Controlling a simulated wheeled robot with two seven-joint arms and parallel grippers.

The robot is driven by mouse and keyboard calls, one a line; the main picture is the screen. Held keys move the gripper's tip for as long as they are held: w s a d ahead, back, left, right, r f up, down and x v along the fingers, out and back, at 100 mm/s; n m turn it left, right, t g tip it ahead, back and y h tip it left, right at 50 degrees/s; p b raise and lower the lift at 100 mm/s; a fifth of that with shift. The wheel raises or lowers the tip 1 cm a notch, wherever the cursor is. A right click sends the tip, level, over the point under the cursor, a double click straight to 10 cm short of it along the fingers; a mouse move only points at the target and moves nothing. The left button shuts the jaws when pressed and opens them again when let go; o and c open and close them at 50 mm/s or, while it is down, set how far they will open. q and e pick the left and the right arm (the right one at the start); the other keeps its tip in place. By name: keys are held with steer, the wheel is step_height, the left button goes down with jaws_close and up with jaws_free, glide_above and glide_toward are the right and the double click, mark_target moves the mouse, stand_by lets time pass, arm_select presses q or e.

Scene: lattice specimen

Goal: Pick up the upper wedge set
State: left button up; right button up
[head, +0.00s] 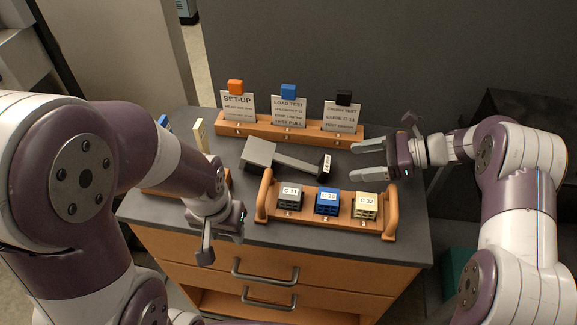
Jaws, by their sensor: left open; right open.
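No label that I can read says "upper wedge set", so I cannot tell for sure which thing it is. A grey block with a dark bar and a white end tag (261,153) lies on the dark tabletop. At the left, a cream upright piece (200,136) and a blue piece (164,121) stand at a wooden holder, mostly hidden behind my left arm. My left gripper (222,238) is open and empty, low near the front left edge of the table. My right gripper (359,160) is open and empty, pointing left, just right of the tagged bar end.
A wooden rack (262,133) with three signs, topped by orange, blue and black cubes, stands at the back. A handled wooden tray (308,221) at the front holds grey, blue and cream lattice cubes labelled C 11, C 26 and C 32. Drawers (300,265) are below.

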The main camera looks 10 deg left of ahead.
mark_target(329, 164)
steer(key=p+x, duration=0.1)
steer(key=x, duration=0.9)
steer(key=shift+r, duration=0.15)
steer(key=shift+w+r, duration=0.1)
steer(key=c, duration=1)
